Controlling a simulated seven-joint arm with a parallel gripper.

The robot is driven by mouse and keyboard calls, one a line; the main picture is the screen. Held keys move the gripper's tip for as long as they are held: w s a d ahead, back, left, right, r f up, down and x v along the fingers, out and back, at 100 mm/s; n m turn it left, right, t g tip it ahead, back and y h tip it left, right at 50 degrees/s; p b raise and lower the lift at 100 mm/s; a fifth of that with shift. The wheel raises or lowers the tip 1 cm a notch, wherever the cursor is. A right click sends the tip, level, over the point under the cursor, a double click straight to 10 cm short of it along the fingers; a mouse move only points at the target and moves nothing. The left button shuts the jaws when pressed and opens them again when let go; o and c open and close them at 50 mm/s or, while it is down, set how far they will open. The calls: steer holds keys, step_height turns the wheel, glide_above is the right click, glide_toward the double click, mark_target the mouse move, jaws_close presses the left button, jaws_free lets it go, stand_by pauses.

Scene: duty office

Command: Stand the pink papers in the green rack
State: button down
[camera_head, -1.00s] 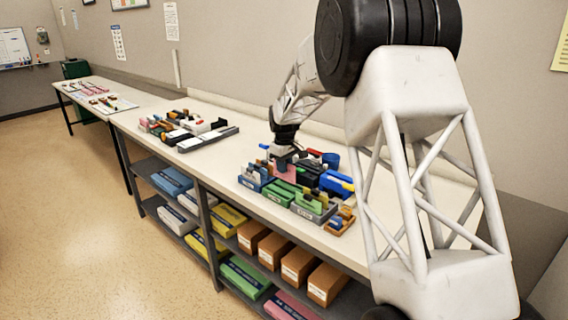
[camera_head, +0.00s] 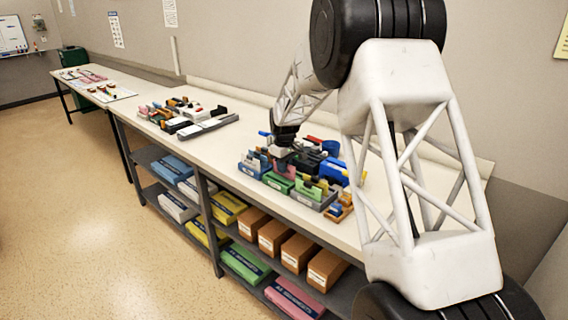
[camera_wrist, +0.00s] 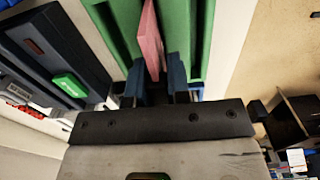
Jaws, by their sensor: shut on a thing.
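The pink papers (camera_wrist: 151,42) show in the wrist view as an upright, thin pink slab between my two dark fingertips. My gripper (camera_wrist: 158,82) is shut on them; it also shows in the head view (camera_head: 281,153), over the group of racks. The green rack (camera_wrist: 207,40) has walls on both sides of the papers in the wrist view. In the head view the green rack (camera_head: 277,183) stands near the table's front edge, with the pink papers (camera_head: 287,171) just behind its front. I cannot tell whether their lower edge touches the rack's floor.
A blue rack (camera_head: 252,166) stands left of the green one. Dark and blue boxes (camera_head: 333,172) crowd behind.

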steer(key=shift+f, duration=0.35)
stand_by(0.3)
steer(key=c, duration=1)
jaws_free()
steer(key=shift+r, duration=0.15)
steer(key=shift+r, duration=4.35)
steer(key=shift+s+r, duration=0.1)
